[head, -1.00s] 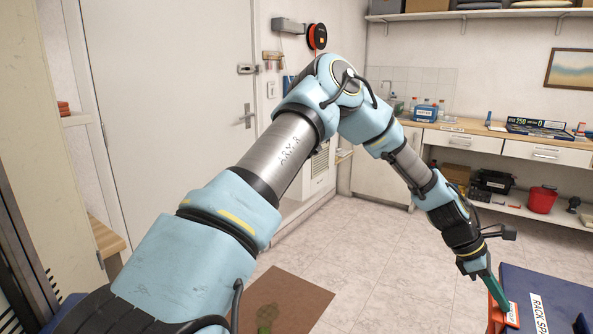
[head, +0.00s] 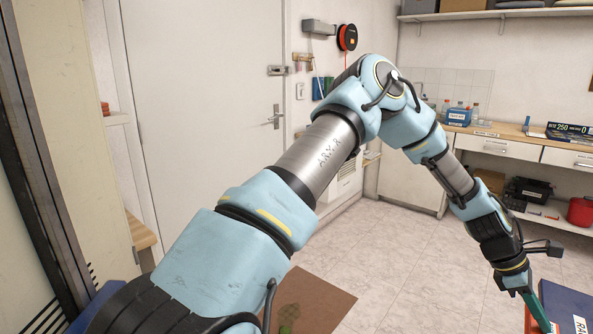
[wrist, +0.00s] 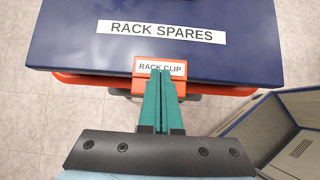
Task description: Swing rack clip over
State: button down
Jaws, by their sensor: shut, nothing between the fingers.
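The rack clip (wrist: 139,62) is an orange piece with a white "RACK CLIP" label, at the near edge of the blue "RACK SPARES" box (wrist: 60,40) in the wrist view. My gripper (wrist: 161,73) has its two green fingers together, with their tips over the lower part of the label. Whether the tips touch the clip cannot be told. In the head view my gripper (head: 537,308) reaches down at the lower right, beside the blue box (head: 570,300), which is cut off by the picture's edge. The clip's label is not readable there.
An orange rail (wrist: 95,79) runs along the box's near edge. A grey-blue open container (wrist: 270,125) stands at the lower right in the wrist view. Pale tiled floor and a brown mat (head: 318,305) lie left of the box. A counter (head: 510,137) stands behind.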

jog(key=shift+s+d+r+p, duration=0.1)
jog(key=shift+r+p, duration=1.55)
jog(key=shift+r, duration=0.6)
jog(key=shift+r, duration=0.1)
notch_tip(320, 180, up, 5)
jog(key=p, duration=0.4)
jog(key=b+v, duration=0.3)
jog(key=v, duration=0.7)
jog(key=shift+a+r, duration=0.2)
